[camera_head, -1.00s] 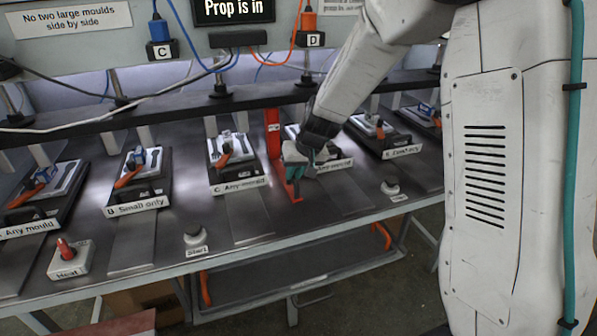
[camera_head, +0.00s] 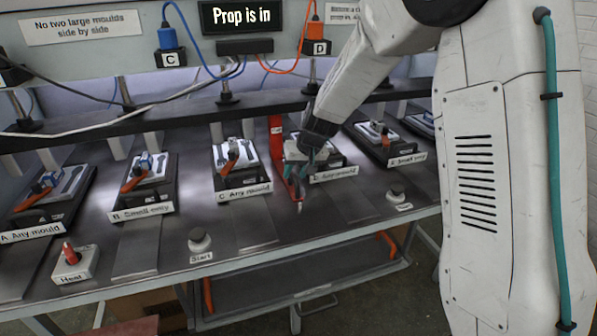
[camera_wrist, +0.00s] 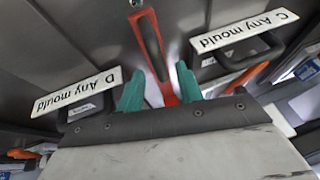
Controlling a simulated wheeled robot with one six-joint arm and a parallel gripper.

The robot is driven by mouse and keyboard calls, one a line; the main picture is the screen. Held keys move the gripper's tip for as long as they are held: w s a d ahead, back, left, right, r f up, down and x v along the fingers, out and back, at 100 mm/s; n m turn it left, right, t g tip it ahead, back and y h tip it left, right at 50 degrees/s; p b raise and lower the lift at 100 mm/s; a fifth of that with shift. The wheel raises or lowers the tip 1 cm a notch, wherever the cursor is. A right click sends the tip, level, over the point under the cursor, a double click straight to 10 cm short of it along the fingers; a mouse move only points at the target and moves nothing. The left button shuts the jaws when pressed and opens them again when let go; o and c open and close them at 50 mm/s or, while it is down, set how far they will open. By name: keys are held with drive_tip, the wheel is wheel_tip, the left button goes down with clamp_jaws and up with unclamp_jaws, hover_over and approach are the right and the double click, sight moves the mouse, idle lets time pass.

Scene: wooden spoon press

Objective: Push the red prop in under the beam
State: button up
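The red prop (camera_head: 276,136) stands upright under the dark beam (camera_head: 190,116), between the C and D stations. Its long red foot (camera_wrist: 150,42) runs out toward the bench front. My gripper (camera_wrist: 160,88) is over this foot, with one teal finger on each side of it. The fingers are apart, and a small gap shows on the left of the foot. In the head view my gripper (camera_head: 300,176) hides part of the foot. The display (camera_head: 236,15) reads "Prop is in".
The C mould tray (camera_head: 240,190) and D mould tray (camera_head: 333,174) flank the prop closely. A Start button (camera_head: 200,240) and a red Heat button (camera_head: 70,252) stand near the front edge. Blue and orange cables hang above the beam.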

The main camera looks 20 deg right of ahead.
drive_tip(key=v, duration=0.7)
drive_tip(key=shift+r, duration=0.25)
drive_tip(key=s+r+g, duration=0.1)
drive_tip(key=s+r, duration=0.2)
drive_tip(key=s, duration=1)
drive_tip(key=s+d+r+g+h, duration=0.1)
drive_tip(key=s+r, duration=0.1)
drive_tip(key=s, duration=1.1)
drive_tip(key=s+d+r+g+h, duration=0.1)
drive_tip(key=s+r, duration=0.2)
drive_tip(key=s, duration=0.9)
drive_tip(key=shift+s+r, duration=0.3)
drive_tip(key=shift+s, duration=0.1)
drive_tip(key=shift+d, duration=0.1)
